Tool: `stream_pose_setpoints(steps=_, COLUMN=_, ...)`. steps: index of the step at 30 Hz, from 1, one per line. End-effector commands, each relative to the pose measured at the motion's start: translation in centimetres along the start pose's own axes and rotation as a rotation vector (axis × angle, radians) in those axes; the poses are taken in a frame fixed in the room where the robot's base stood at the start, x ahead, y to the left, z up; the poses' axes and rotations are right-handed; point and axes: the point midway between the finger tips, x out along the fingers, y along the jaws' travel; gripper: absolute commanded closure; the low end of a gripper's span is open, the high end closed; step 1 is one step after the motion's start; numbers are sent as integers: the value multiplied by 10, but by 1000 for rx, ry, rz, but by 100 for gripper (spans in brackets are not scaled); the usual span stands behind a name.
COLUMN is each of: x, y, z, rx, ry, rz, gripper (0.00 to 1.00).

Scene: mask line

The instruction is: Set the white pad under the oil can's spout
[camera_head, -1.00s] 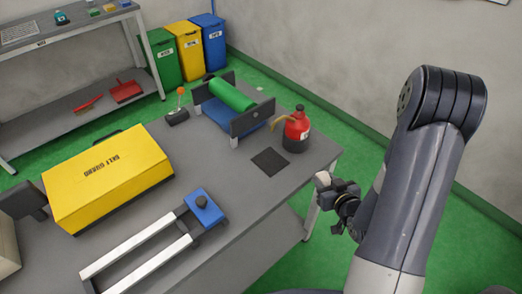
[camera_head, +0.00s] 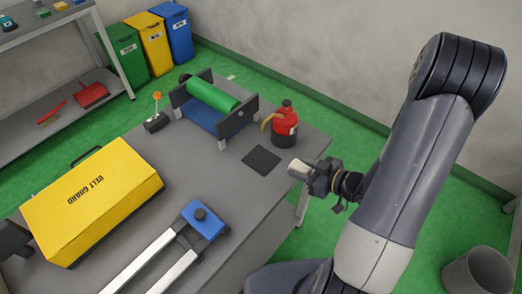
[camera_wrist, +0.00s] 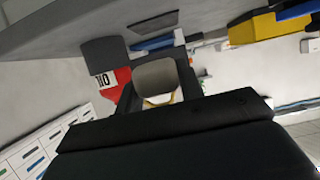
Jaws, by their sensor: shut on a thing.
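The red oil can (camera_head: 285,122) with its dark base stands near the table's right end. Its yellowish spout (camera_head: 267,121) points left, over the table beside a dark square mat (camera_head: 261,160). My gripper (camera_head: 306,170) is shut on the white pad (camera_head: 298,168), holding it up near the table's right edge, in front of the can. In the wrist view the pad (camera_wrist: 155,74) looks greyish between the fingers. The can, with part of its OIL label, shows there beside the left finger (camera_wrist: 113,78). A yellow curved piece is partly hidden behind the pad.
A green roller in a dark-sided frame (camera_head: 213,97) stands behind the mat. A yellow belt guard box (camera_head: 92,200), a blue block on rails (camera_head: 203,220) and a small orange-topped lever (camera_head: 156,115) share the table. The tabletop around the mat is clear.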

Motion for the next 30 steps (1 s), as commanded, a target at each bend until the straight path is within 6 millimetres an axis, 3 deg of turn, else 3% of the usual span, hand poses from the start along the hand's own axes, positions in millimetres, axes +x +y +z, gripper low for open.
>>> stream_pose_setpoints(steps=19, x=117, y=0, z=-51, rx=-4, ry=1, rz=-3, gripper=86)
stream_pose_setpoints(steps=25, x=133, y=0, z=-56, rx=0, ry=0, rz=1, gripper=86)
stream_pose_setpoints(steps=30, x=139, y=0, z=-42, rx=4, ry=-2, rz=0, gripper=86)
